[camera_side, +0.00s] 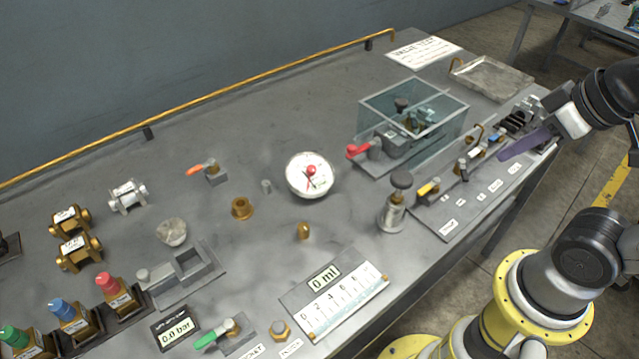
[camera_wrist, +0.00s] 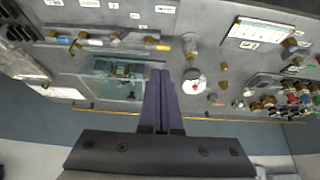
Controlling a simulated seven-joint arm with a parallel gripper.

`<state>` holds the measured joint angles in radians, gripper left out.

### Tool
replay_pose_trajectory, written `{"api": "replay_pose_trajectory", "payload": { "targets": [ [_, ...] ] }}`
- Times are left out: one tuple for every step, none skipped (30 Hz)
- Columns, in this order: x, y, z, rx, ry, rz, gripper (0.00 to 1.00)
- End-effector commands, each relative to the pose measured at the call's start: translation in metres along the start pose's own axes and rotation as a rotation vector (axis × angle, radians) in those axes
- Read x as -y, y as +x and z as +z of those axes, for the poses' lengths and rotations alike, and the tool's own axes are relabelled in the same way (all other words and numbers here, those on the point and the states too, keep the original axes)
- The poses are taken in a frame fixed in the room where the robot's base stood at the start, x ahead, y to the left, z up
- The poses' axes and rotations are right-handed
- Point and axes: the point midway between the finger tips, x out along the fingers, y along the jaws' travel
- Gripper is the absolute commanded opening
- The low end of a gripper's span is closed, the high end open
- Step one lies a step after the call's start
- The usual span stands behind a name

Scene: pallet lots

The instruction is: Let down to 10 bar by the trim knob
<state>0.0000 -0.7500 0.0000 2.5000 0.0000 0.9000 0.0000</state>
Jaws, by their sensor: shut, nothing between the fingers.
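A dark round knob on a silver cylindrical body (camera_side: 395,213) stands upright near the middle of the bench; I cannot read a label that marks it as the trim knob. It also shows in the wrist view (camera_wrist: 190,48). A round white dial gauge (camera_side: 310,184) with a red centre sits left of it; its reading is too small to tell. A digital display (camera_side: 175,334) at the lower left reads 0.0 bar. My gripper (camera_side: 502,156) is shut and empty, above the valve panel at the right, apart from the knob. Its purple fingers fill the middle of the wrist view (camera_wrist: 162,72).
A clear open-topped guard (camera_side: 440,100) encloses fittings beside a red-handled valve (camera_side: 357,150). A valve panel (camera_side: 465,222) with coloured levers lies along the right edge. A 0 ml display (camera_side: 323,277), loose fittings and a brass rail (camera_side: 200,98) occupy the bench.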

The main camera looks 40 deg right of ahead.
Motion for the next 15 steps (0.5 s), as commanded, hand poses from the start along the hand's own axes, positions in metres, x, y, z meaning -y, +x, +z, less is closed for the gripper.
{"api": "replay_pose_trajectory", "payload": {
  "targets": [
    [0.0, 0.0, 0.0, 0.0, 0.0, 0.0, 0.0],
    [0.0, 0.0, 0.0, 0.0, 0.0, 0.0, 0.0],
    [0.0, 0.0, 0.0, 0.0, 0.0, 0.0, 0.0],
    [0.0, 0.0, 0.0, 0.0, 0.0, 0.0, 0.0],
    [0.0, 0.0, 0.0, 0.0, 0.0, 0.0, 0.0],
    [0.0, 0.0, 0.0, 0.0, 0.001, 0.0, 0.07],
    [0.0, 0.0, 0.0, 0.0, 0.004, 0.0, 0.13],
    [0.0, 0.0, 0.0, 0.001, 0.01, 0.0, 0.18],
    [0.0, 0.0, 0.001, 0.005, 0.023, 0.0, 0.25],
    [0.0, -0.001, 0.001, 0.007, 0.039, 0.0, 0.31],
    [0.0, -0.005, -0.003, -0.001, 0.057, 0.0, 0.36],
    [0.0, -0.011, -0.01, -0.013, 0.079, -0.001, 0.43],
    [0.0, -0.014, -0.017, -0.017, 0.094, -0.001, 0.49],
    [0.001, -0.017, -0.024, -0.016, 0.109, -0.003, 0.54],
    [0.002, -0.02, -0.034, -0.009, 0.123, -0.007, 0.6]
  ]
}}
